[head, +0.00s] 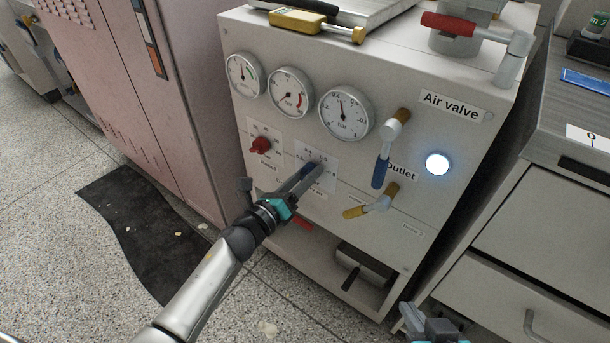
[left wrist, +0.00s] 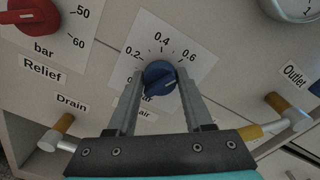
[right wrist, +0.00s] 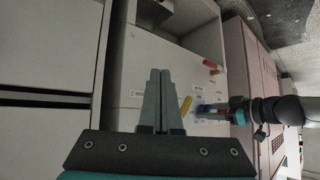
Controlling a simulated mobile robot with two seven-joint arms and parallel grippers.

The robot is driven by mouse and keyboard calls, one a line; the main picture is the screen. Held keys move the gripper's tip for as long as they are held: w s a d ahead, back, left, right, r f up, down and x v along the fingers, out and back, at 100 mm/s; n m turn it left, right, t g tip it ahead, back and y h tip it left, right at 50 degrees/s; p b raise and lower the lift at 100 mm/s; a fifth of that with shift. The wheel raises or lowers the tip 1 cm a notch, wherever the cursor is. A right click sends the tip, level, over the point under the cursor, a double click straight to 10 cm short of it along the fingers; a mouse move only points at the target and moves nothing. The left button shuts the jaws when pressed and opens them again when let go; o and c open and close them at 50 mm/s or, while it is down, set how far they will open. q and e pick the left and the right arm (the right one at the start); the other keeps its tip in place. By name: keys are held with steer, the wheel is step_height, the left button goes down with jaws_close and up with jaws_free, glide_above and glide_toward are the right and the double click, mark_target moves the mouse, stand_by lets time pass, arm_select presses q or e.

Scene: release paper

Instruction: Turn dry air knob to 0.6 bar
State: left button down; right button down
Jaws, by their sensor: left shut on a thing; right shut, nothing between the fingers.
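The blue dry air knob (left wrist: 160,77) sits on a white label with a scale marked 0.2, 0.4 and 0.6. A ridge on the knob seems to slant from lower left to upper right; which mark it points at is unclear. My left gripper (head: 309,173) is shut on the knob, one finger on each side, as the left wrist view (left wrist: 159,88) shows. In the head view the fingers mostly cover the knob. The right round gauge (head: 345,113) has its needle pointing roughly up. My right gripper (head: 430,322) is shut and empty, low and away from the panel.
A red relief knob (head: 261,145) is left of the blue knob. A blue-handled outlet valve (head: 381,168) and a yellow-handled valve (head: 368,206) project at the right. Two more gauges (head: 289,93) (head: 243,74) and a lit round button (head: 437,164) are on the panel.

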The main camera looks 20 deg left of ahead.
arm_select(q)
steer(key=shift+c, duration=1.5)
jaws_free()
steer(key=p+v, duration=0.3)
steer(key=v, duration=1.2)
steer(key=shift+s, duration=0.15)
arm_select(e)
steer(key=s+d+f+g+h, duration=0.1)
steer(key=s+d+g+h, duration=0.1)
steer(key=s+d+g, duration=0.2)
steer(key=shift+s+d+m+g, duration=0.25)
steer(key=shift+d+m+g, duration=0.05)
steer(key=shift+d, duration=0.35)
